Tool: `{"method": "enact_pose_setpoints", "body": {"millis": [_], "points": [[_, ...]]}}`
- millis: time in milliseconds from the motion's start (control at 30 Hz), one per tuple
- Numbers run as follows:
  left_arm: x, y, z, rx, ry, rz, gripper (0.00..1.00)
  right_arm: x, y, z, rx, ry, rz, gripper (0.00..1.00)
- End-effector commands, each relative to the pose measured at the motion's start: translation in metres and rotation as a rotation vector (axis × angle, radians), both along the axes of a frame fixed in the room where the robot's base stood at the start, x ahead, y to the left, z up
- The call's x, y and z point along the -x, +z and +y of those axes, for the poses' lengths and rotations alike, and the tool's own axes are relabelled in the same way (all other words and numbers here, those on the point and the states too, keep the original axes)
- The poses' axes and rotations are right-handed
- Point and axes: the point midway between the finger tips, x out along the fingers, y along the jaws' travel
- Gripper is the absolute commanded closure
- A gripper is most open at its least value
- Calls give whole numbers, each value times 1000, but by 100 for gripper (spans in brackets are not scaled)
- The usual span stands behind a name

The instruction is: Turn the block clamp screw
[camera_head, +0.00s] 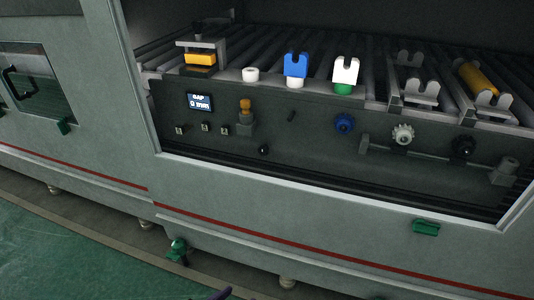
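The block clamp (213,44) stands at the left end of the roller bed, above the dark front panel. It has a grey metal frame, and an orange block (200,58) sits under its bar. The clamp screw (197,28) rises at the top of the frame, small and dark against the opening behind it. I cannot tell whether the screw touches the block.
A small display (199,102) and several switches are on the dark panel (290,150). A white ring (250,75), a blue fork (296,65) and a white fork (346,70) stand along its top edge. A yellow roller (478,79) lies at right. The cabinet frame surrounds the opening.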

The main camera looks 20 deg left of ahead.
Motion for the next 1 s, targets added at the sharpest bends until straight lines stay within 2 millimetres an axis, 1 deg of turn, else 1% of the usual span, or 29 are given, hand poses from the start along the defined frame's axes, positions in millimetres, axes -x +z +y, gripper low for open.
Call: {"method": "enact_pose_setpoints", "body": {"millis": [33, 67, 100, 133, 167, 200, 267, 300, 333, 400, 500, 600, 767, 1000], "points": [[-39, -9, 5, -5, 15, -75, 55, 8, -28, 2, -10, -1, 15, 55], [-61, -6, 9, -5, 26, -117, 55, 11, -36, 3, -16, -2, 18, 55], [-90, 2, 13, -6, 42, -177, 55, 11, -45, 4, -24, -2, 17, 55], [-112, 10, 17, -6, 55, -223, 55, 10, -51, 6, -30, -3, 13, 55], [-132, 18, 20, -4, 67, -267, 55, 10, -57, 7, -35, -3, 10, 55], [-157, 32, 25, -2, 82, -326, 55, 9, -63, 8, -44, -5, 6, 55], [-189, 54, 32, 4, 104, -409, 55, 8, -72, 10, -56, -6, 1, 55], [-207, 70, 36, 7, 117, -459, 55, 7, -77, 11, -63, -6, -2, 55], [-218, 81, 38, 11, 126, -493, 55, 7, -80, 12, -67, -7, -3, 55], [-239, 106, 43, 19, 143, -561, 55, 6, -86, 14, -76, -7, -7, 55], [-257, 132, 48, 29, 160, -626, 55, 6, -89, 15, -84, -7, -11, 55], [-267, 146, 51, 33, 168, -656, 55, 5, -89, 16, -89, -6, -12, 55], [-285, 150, 50, 34, 169, -663, 55, 4, -91, 18, -89, 1, -3, 55], [-330, 149, 49, 34, 169, -660, 55, -1, -100, 25, -86, 32, 27, 55]]}}
